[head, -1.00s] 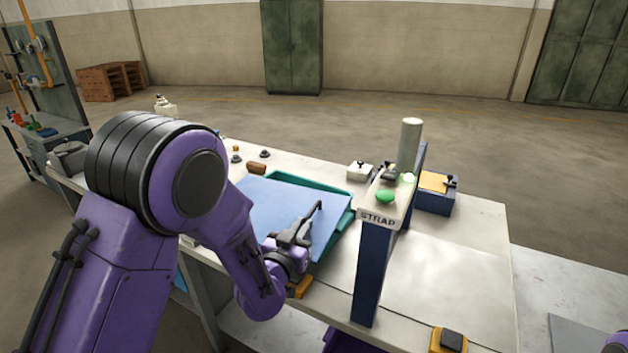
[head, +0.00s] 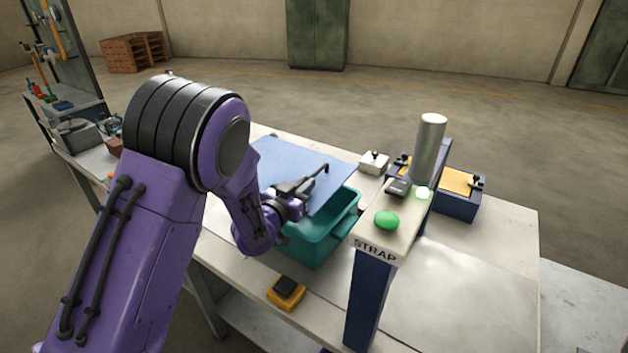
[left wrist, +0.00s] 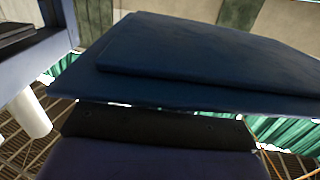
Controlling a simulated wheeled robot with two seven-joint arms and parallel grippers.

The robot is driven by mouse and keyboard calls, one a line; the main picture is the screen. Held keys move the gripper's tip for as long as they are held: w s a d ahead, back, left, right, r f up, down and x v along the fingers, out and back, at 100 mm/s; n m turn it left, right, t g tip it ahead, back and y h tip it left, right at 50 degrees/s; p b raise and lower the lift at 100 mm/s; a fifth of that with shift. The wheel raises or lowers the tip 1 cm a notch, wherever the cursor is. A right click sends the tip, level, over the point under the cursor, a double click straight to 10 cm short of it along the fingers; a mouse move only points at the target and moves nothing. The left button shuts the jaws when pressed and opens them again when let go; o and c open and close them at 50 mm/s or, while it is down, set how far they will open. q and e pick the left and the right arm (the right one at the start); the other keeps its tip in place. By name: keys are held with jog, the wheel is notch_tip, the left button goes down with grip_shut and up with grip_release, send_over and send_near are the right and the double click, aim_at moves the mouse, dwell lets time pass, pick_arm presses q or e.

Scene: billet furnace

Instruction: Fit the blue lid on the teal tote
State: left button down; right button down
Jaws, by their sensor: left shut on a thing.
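The flat blue lid (head: 283,158) is over the back left part of the teal tote (head: 318,238), tilted and not square with it. The tote stands on the workbench, its front and right walls showing. My left gripper (head: 318,177) is shut on the lid near its right side. The left wrist view shows the lid (left wrist: 205,50) close up as a dark panel, with teal tote wall (left wrist: 288,132) beyond its edge. Whether the lid touches the tote's rim is hidden. My right gripper is not in view.
The STRAP post (head: 370,290) with a green button (head: 387,219) and grey cylinder (head: 429,150) stands close right of the tote. A yellow-and-black box (head: 286,291) lies in front. A blue box (head: 455,202) is behind right. The bench's right front is clear.

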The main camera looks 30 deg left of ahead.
aim_at(312, 195)
pick_arm(q)
jog(key=shift+s+d+f+b, duration=0.1)
jog(key=shift+d+f+b, duration=0.2)
jog(key=shift+f, duration=0.1)
jog(key=f, duration=0.1)
jog(key=d+f+b, duration=0.1)
jog(key=b, duration=0.1)
jog(key=shift+w+d+f+h, duration=0.2)
jog(key=shift+w+f+h, duration=0.1)
jog(key=shift+w+f, duration=0.1)
jog(key=f+b, duration=0.2)
jog(key=f, duration=0.1)
jog(key=shift+a+b, duration=0.2)
jog(key=shift+b, duration=0.15)
jog(key=shift+s+f, duration=0.1)
jog(key=shift+f, duration=0.05)
jog(key=shift+d, duration=0.1)
